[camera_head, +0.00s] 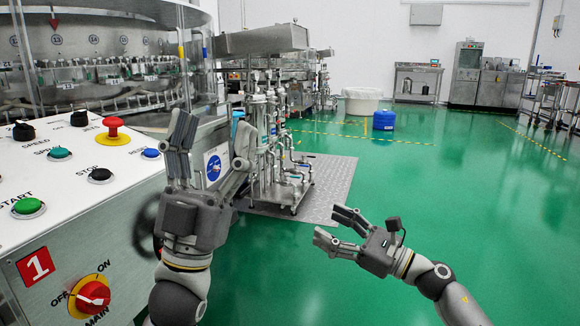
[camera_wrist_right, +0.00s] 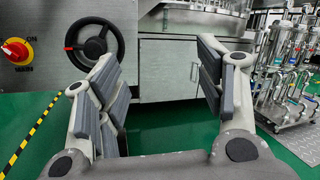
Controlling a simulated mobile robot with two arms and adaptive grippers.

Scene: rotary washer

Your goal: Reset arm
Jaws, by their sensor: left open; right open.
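My left gripper (camera_head: 208,150) is raised at the right end of the control panel (camera_head: 90,235) in the head view. Its fingers are apart and it holds nothing. My right gripper (camera_head: 332,230) is lower and further right, over the green floor, with its fingers pointing left. It is open and empty. In the right wrist view, its two fingers (camera_wrist_right: 158,100) stand wide apart with the washer's cabinet front (camera_wrist_right: 170,65) beyond them. Neither gripper visibly touches anything, though the left one overlaps the panel's edge in the picture.
The panel carries a green start button (camera_head: 27,207), a red emergency stop (camera_head: 113,130) and a red-yellow main switch (camera_head: 93,296). A black handwheel (camera_wrist_right: 95,45) is on the machine's side. Piping (camera_head: 270,140) stands on a metal plate (camera_head: 325,185). Green floor (camera_head: 470,200) at right is clear.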

